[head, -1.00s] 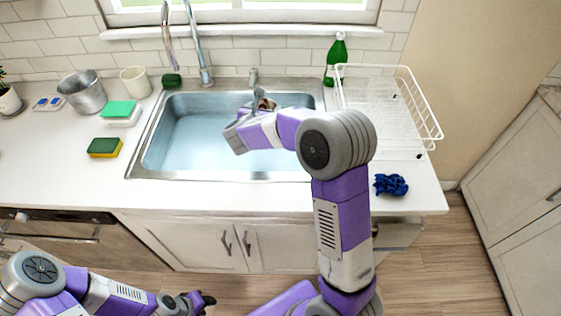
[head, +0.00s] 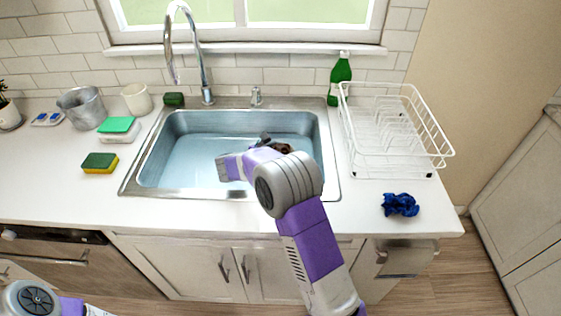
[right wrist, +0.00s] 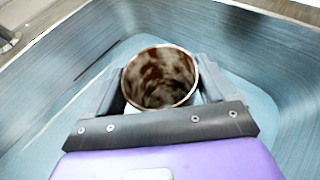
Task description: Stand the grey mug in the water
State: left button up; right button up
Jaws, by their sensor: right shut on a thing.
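The grey mug (right wrist: 160,78) is between the fingers of my right gripper (right wrist: 160,95) in the right wrist view. Its open mouth faces the camera, and brown stains cover its inside. In the head view my right gripper (head: 268,141) is inside the sink basin, toward its right side, and my forearm hides most of the mug (head: 284,148). The water (head: 200,160) is a pale blue layer in the sink (head: 133,178). I cannot tell whether the mug's base touches the sink floor. My left gripper is out of view.
The tap (head: 206,75) rises behind the sink. A white dish rack (head: 440,155) and a blue cloth (head: 400,204) are on the right, with a green bottle (head: 340,80) behind. Sponges (head: 100,163), a metal pot (head: 82,108) and a white cup (head: 137,98) are on the left.

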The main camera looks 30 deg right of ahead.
notch_tip(320, 180, down, 3)
jog(key=shift+r, duration=0.2)
jog(key=shift+f+b, duration=0.1)
jog(key=shift+b, duration=0.3)
jog(key=o, duration=0.8)
jog(key=shift+f, duration=0.1)
jog(key=o, duration=0.3)
